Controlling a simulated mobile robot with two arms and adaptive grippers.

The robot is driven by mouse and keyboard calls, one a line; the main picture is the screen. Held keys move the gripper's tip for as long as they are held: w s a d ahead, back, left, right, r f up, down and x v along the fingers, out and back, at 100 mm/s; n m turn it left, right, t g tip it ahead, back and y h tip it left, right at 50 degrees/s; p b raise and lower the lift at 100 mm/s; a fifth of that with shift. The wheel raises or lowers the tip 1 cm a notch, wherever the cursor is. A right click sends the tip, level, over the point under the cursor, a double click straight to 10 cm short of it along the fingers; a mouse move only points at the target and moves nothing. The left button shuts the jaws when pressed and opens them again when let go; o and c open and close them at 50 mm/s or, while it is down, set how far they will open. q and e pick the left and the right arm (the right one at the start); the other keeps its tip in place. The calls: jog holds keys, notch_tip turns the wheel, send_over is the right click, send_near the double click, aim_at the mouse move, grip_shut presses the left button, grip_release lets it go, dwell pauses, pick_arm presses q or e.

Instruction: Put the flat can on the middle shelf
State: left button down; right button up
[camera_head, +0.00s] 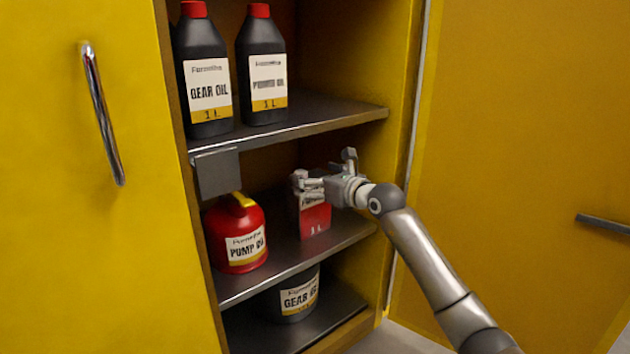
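My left gripper is not in view.
A round red pump oil can (237,236) with a yellow handle stands left on the middle shelf. A dark gear oil container (299,297) is below. Yellow cabinet doors flank the opening.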

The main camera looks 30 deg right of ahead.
jog(key=o, duration=1.7)
jog(key=shift+o, duration=0.2)
jog(key=shift+s, duration=0.1)
